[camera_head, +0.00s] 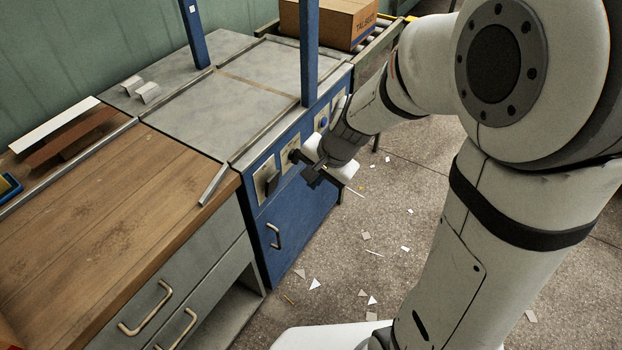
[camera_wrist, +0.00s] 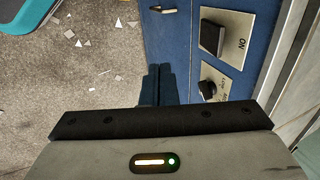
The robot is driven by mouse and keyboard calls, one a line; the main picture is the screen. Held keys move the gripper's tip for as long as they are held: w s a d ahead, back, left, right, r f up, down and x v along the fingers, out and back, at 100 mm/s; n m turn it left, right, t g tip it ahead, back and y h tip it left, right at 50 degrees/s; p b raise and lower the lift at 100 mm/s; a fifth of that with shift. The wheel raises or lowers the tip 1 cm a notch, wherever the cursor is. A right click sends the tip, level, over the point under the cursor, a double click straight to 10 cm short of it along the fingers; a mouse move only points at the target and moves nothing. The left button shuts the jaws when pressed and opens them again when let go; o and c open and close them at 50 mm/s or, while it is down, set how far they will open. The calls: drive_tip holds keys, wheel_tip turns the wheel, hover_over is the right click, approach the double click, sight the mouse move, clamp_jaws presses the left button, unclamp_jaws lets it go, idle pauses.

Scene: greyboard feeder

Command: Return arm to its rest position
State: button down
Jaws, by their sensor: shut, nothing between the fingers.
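My gripper (camera_head: 314,180) is at the front of the blue machine cabinet (camera_head: 300,215), close to the control panel on its upper edge. In the wrist view its dark fingers (camera_wrist: 159,70) are together with nothing between them. A black rocker switch (camera_head: 271,184) on a pale plate is to the left of the gripper. In the wrist view the switch (camera_wrist: 212,37) has "ON" beside it, and a black rotary knob (camera_wrist: 208,90) sits nearer the gripper. The fingers look apart from both controls. My arm reaches in from the right side of the head view.
A wooden bench (camera_head: 110,220) with drawers adjoins the cabinet on the left. A blue post (camera_head: 310,60) rises from the grey machine top (camera_head: 215,110). A cardboard box (camera_head: 330,22) sits at the back on a roller conveyor (camera_head: 375,45). Paper scraps litter the floor (camera_head: 430,185).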

idle(0.4)
drive_tip(key=s+d+r+n+h+p, duration=0.1)
drive_tip(key=s+d+r+n+p, duration=0.1)
drive_tip(key=r, duration=0.6)
drive_tip(key=s+d+r+n+h+p, duration=0.1)
drive_tip(key=s+d+r+n+p, duration=0.1)
drive_tip(key=s+d+r+p, duration=0.3)
drive_tip(key=s+d+r+n+h+p, duration=0.1)
drive_tip(key=s+d+r+n+p, duration=0.2)
drive_tip(key=s+r+p, duration=0.3)
drive_tip(key=p+v, duration=0.1)
drive_tip(key=v, duration=0.3)
drive_tip(key=shift+d+r, duration=0.35)
drive_tip(key=shift+d, duration=0.05)
drive_tip(key=c, duration=2.2)
unclamp_jaws()
drive_tip(key=shift+w, duration=0.1)
